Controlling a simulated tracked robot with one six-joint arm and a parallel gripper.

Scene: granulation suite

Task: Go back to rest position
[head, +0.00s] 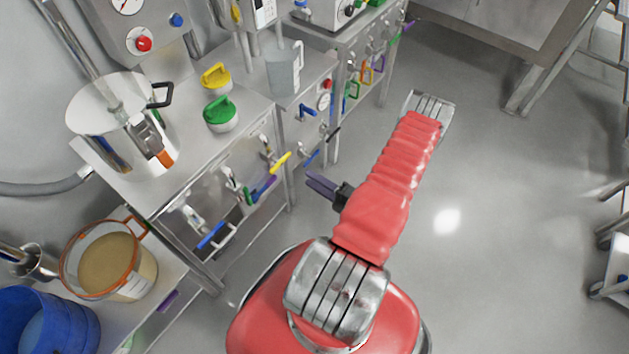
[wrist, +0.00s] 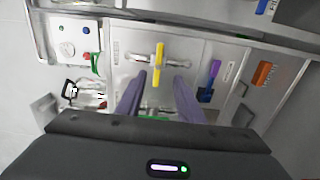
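My gripper (head: 312,184) shows in the head view as dark purple fingers to the left of my red-sleeved arm, facing the steel bench front. In the wrist view its two purple fingers (wrist: 157,92) stand apart with nothing held between them. A valve with a yellow handle (wrist: 158,64) lies beyond the fingertips in the wrist view; the same yellow handle (head: 280,162) appears left of the gripper in the head view. The fingers look apart from it, with a gap in the head view.
Steel benches hold a pot (head: 103,104), a green-handled weight (head: 221,114), a yellow-handled one (head: 216,78) and a jug (head: 284,72). Coloured valve handles, one blue (head: 211,236), jut from the bench front. A tub of powder (head: 108,262) stands lower left.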

